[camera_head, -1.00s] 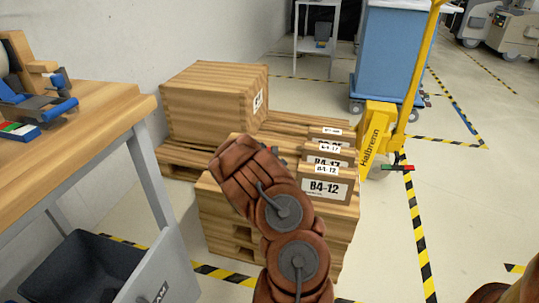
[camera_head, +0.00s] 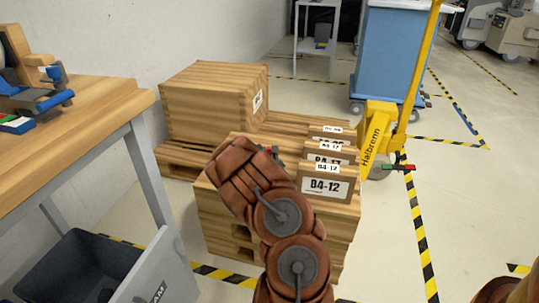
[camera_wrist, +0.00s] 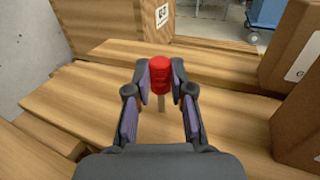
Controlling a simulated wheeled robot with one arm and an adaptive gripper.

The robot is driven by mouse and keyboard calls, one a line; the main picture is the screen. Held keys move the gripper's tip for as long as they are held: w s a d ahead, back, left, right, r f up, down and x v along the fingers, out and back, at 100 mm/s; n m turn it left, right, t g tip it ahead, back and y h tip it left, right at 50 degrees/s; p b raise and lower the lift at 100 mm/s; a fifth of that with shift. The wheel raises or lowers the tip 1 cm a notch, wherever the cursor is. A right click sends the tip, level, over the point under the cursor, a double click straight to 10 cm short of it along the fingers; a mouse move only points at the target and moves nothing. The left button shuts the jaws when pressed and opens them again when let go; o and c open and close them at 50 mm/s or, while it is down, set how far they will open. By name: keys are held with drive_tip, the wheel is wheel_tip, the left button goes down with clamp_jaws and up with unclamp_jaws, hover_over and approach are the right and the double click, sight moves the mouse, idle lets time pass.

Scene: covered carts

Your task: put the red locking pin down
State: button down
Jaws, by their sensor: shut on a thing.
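The red locking pin (camera_wrist: 160,76) is between the two fingertips of my gripper (camera_wrist: 160,84) in the wrist view. Its red head is uppermost and a thin pale shaft points down below it. The gripper is shut on the head. Behind and below it are the wooden boards of a pallet (camera_wrist: 225,115); I cannot tell whether the shaft touches them.
Several brown boxes, the nearest marked B4-12 (camera_head: 327,185), stand close to the right of my gripper. A large wooden crate (camera_head: 212,103) stands behind left. A yellow pallet jack (camera_head: 377,135) and a blue covered cart (camera_head: 385,55) are beyond. A workbench (camera_head: 85,115) is at left.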

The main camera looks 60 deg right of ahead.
drive_tip(key=c, duration=1)
unclamp_jaws()
drive_tip(key=shift+r+p, duration=0.5)
drive_tip(key=shift+p, duration=0.6)
drive_tip(key=p+v, duration=0.2)
drive_tip(key=v, duration=0.6)
drive_tip(key=shift+s+a, duration=0.25)
drive_tip(key=shift+s+a+r+p, duration=0.15)
drive_tip(key=shift+s+a+p, duration=0.05)
drive_tip(key=shift+p, duration=0.25)
drive_tip(key=p, duration=0.3)
drive_tip(key=shift+s+a, duration=0.3)
drive_tip(key=p+v, duration=0.1)
drive_tip(key=p, duration=0.3)
drive_tip(key=shift+s+a+f, duration=0.2)
drive_tip(key=shift+s+a, duration=0.05)
drive_tip(key=shift+a, duration=0.1)
